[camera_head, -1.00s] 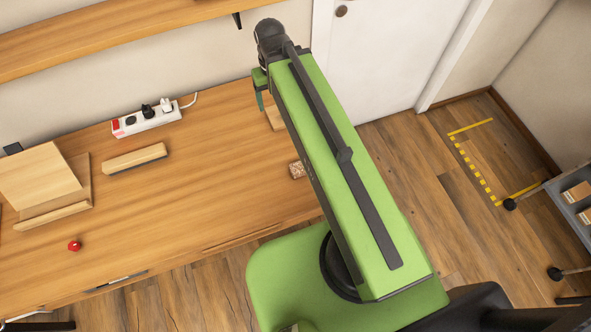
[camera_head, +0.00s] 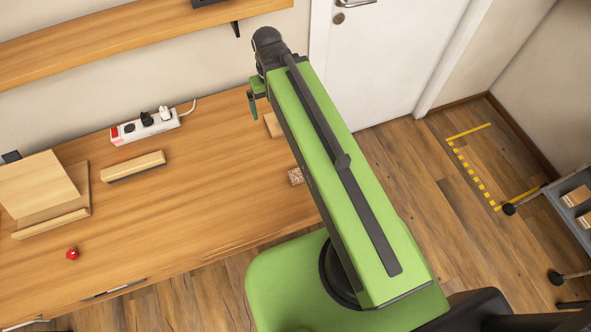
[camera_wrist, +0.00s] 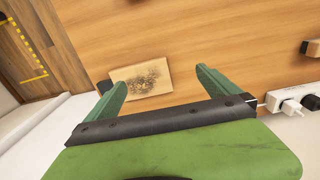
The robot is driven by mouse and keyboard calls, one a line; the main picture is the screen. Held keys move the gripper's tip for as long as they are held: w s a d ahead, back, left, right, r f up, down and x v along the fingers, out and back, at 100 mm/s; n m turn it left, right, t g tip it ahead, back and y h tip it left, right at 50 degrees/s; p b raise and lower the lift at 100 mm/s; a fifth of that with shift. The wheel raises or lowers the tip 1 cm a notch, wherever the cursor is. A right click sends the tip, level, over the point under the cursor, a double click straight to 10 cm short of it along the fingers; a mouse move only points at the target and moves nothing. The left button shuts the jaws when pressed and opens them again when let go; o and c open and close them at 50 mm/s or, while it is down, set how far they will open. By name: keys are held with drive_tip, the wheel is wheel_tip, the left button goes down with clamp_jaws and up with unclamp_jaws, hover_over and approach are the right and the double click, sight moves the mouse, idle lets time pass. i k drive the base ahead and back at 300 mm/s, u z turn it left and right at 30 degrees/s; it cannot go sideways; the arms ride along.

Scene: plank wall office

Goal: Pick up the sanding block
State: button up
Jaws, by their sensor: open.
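My gripper (camera_wrist: 161,77) is open and empty in the wrist view, with its two green fingers apart. Between and beyond them a flat pale wooden piece with a dark speckled patch (camera_wrist: 142,79) lies on the desk. In the head view my gripper (camera_head: 254,104) is above the desk's back right, and that wooden piece (camera_head: 272,126) is partly hidden by my arm. A wooden block with a dark underside (camera_head: 133,165) lies further left, and a small speckled brown block (camera_head: 296,176) lies by my arm. I cannot tell for certain which is the sanding block.
The desk (camera_head: 200,205) has a clear middle. A white power strip (camera_head: 145,127) with plugs lies along the wall. A wooden stand (camera_head: 45,190) and a red ball-like object (camera_head: 72,254) are at left. A shelf (camera_head: 130,45) hangs above; a door (camera_head: 380,70) is behind.

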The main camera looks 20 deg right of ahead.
sight(294, 176)
drive_tip(key=k, duration=1.4)
drive_tip(key=u, duration=1.25)
drive_tip(key=i, duration=1)
drive_tip(key=z, duration=0.05)
